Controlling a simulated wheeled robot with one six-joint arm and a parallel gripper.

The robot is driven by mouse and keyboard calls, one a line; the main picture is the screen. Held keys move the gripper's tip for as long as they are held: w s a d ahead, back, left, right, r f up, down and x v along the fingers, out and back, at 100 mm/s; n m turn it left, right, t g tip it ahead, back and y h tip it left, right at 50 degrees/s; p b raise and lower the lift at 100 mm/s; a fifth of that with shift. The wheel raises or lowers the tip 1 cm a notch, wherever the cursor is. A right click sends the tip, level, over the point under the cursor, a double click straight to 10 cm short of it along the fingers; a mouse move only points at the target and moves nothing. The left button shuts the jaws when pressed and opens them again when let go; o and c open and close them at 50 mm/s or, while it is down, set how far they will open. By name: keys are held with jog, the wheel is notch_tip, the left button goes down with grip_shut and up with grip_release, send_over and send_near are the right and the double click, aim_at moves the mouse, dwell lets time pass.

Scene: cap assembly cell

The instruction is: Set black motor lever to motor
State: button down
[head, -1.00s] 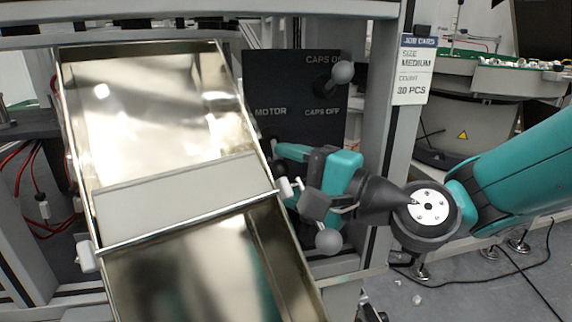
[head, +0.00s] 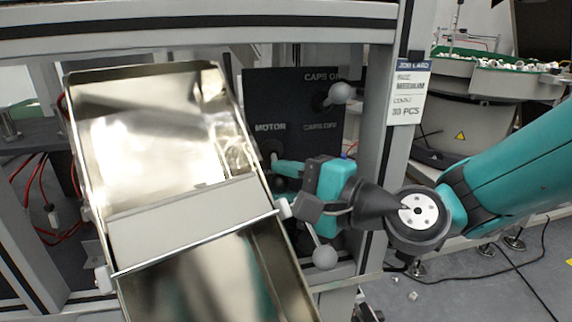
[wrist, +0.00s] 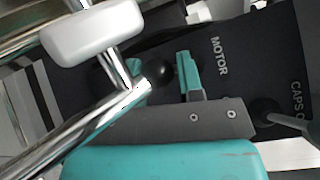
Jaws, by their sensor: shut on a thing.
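The black motor lever shows its round black knob (wrist: 160,73) in the wrist view, between my teal fingertips and beside the MOTOR label. My gripper (head: 285,168) is in front of the lower left of the dark control panel (head: 300,105), below the MOTOR label in the head view. It is shut on the motor lever; my fingers and the metal chute hide most of the lever in the head view. The wrist view shows the gripper (wrist: 160,72) close up, with a chrome rod crossing in front.
A shiny metal chute (head: 158,212) stands close left of my gripper, its edge nearly touching it. A grey-knobbed caps lever (head: 339,93) sits at the panel's upper right. Another grey ball (head: 325,257) hangs below my gripper. A frame post (head: 385,150) stands to the right.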

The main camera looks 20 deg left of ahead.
jog(key=shift+s+d+r+m+g+h+p, duration=0.15)
jog(key=shift+r+m+h+p, duration=0.15)
jog(key=shift+p, duration=0.95)
jog(key=shift+a+r+m+g+h+p, duration=0.1)
jog(key=shift+r+m+h+p, duration=0.2)
jog(key=shift+p, duration=0.9)
jog(key=shift+s+d+r+m+g+h+p, duration=0.15)
jog(key=shift+h+p, duration=0.25)
jog(key=shift+p, duration=0.85)
jog(key=shift+f+m+p, duration=0.1)
jog(key=shift+m+p, duration=0.15)
jog(key=shift+p, duration=0.45)
jog(key=shift+f, duration=0.25)
jog(key=c, duration=0.8)
grip_release()
jog(key=shift+c, duration=0.2)
jog(key=shift+a+r, duration=0.1)
jog(key=shift+r, duration=0.05)
jog(key=shift+w+r, duration=0.15)
jog(key=shift+r, duration=0.05)
jog(key=b+v, duration=0.4)
jog(key=v, duration=1.3)
jog(key=shift+b, duration=0.3)
